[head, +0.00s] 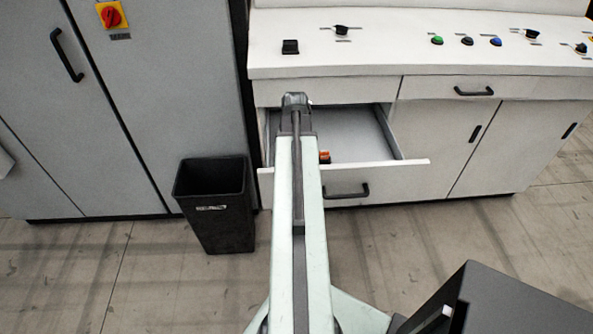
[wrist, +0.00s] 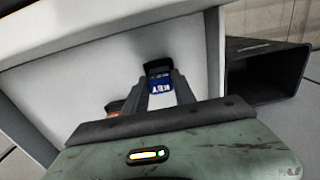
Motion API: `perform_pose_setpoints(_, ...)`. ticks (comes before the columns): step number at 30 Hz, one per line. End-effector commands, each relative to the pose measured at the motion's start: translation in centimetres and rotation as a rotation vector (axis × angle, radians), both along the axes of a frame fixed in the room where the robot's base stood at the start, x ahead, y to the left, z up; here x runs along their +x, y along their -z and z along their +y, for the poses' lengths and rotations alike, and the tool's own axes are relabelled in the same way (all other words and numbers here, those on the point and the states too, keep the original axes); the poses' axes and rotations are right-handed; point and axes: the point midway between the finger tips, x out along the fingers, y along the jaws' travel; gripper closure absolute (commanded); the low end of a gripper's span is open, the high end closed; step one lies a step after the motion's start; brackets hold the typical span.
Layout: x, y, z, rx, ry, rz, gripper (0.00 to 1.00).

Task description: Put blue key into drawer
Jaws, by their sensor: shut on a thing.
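My gripper (wrist: 160,78) is shut on the blue key (wrist: 160,86), which shows white lettering between the fingers in the wrist view. The drawer (head: 380,178) is pulled open under the white counter in the head view. Its pale interior also shows behind the gripper in the wrist view (wrist: 105,70). The gripper and key are over or inside the drawer; whether the key touches the floor is unclear. In the head view my arm hides the key and the fingers.
A small orange-red object (head: 324,156) lies in the drawer beside my arm. A black bin (head: 222,215) stands left of the drawer. The counter (head: 370,58) above carries knobs and buttons. A grey cabinet (head: 150,120) stands at left.

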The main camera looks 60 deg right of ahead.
Motion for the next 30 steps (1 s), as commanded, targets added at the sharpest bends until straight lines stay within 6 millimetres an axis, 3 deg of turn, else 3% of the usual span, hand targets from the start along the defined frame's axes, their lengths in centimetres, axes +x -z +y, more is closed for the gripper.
perform_pose_setpoints(1,0.0,1.9,0.0,0.0,0.0,0.0,1.0)
perform_pose_setpoints(2,0.0,2.2,0.0,0.0,0.0,0.0,1.0)
perform_pose_setpoints(9,0.0,1.9,0.0,0.0,-0.001,0.0,1.0)
perform_pose_setpoints(10,0.0,1.9,0.0,0.0,-0.001,0.0,0.6)
perform_pose_setpoints(12,0.0,1.9,0.0,0.0,-0.001,0.0,0.46)
perform_pose_setpoints(23,0.1,1.6,0.1,0.0,-0.002,0.0,0.46)
perform_pose_setpoints(30,0.1,-1.6,0.1,0.0,-0.002,0.0,0.46)
